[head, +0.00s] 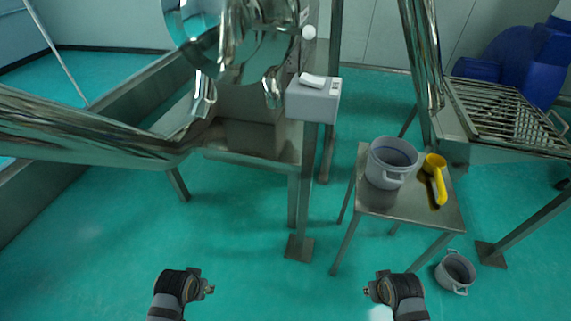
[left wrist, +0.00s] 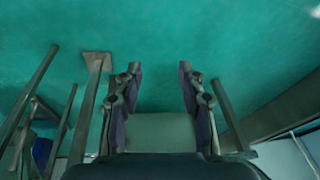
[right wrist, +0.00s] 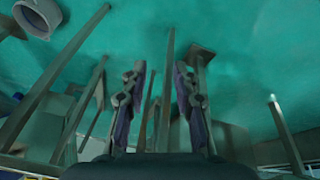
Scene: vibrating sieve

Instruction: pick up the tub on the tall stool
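The grey tub (head: 388,176) with side handles stands upright on the tall metal stool (head: 408,209), right of centre in the head view. My left gripper (head: 210,288) is low and left of centre, well away from the stool. My right gripper (head: 369,290) is low, nearer than the stool and apart from the tub. In the wrist views the fingers of my left gripper (left wrist: 160,75) and of my right gripper (right wrist: 161,72) are spread with nothing between them.
A yellow scoop (head: 436,178) lies beside the tub on the stool. A second grey tub (head: 456,272) stands on the floor to the right. A metal post (head: 303,190) and a grey control box (head: 314,101) stand left of the stool. Green floor (head: 260,270) lies open in front.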

